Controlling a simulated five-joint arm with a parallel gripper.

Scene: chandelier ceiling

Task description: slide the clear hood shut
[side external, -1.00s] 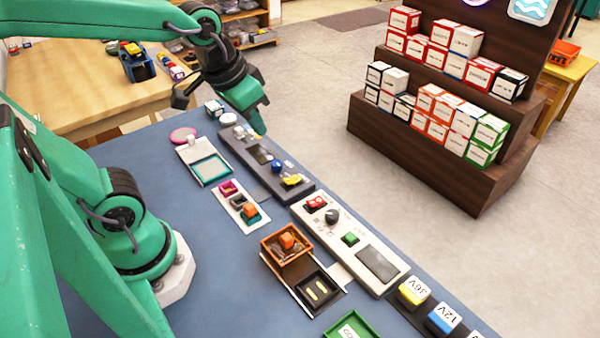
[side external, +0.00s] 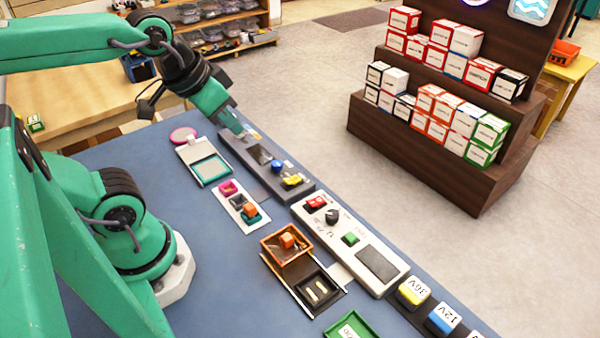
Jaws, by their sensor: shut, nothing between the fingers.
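An orange-rimmed, see-through box (side external: 275,251), which looks like the clear hood, sits at the upper end of a pair of dark rails. An orange block (side external: 287,240) shows at its middle; I cannot tell whether it is on top or inside. Below it on the rails, a black square tray (side external: 303,296) holds two small pale pieces (side external: 318,291) and is uncovered. My gripper (side external: 241,133) is shut and empty, pointing down over the far end of a dark grey panel (side external: 238,153), well up and left of the hood and apart from it.
A white panel (side external: 375,264) with red, black and green controls stands right of the rails. A green tray (side external: 353,328) is at the front.

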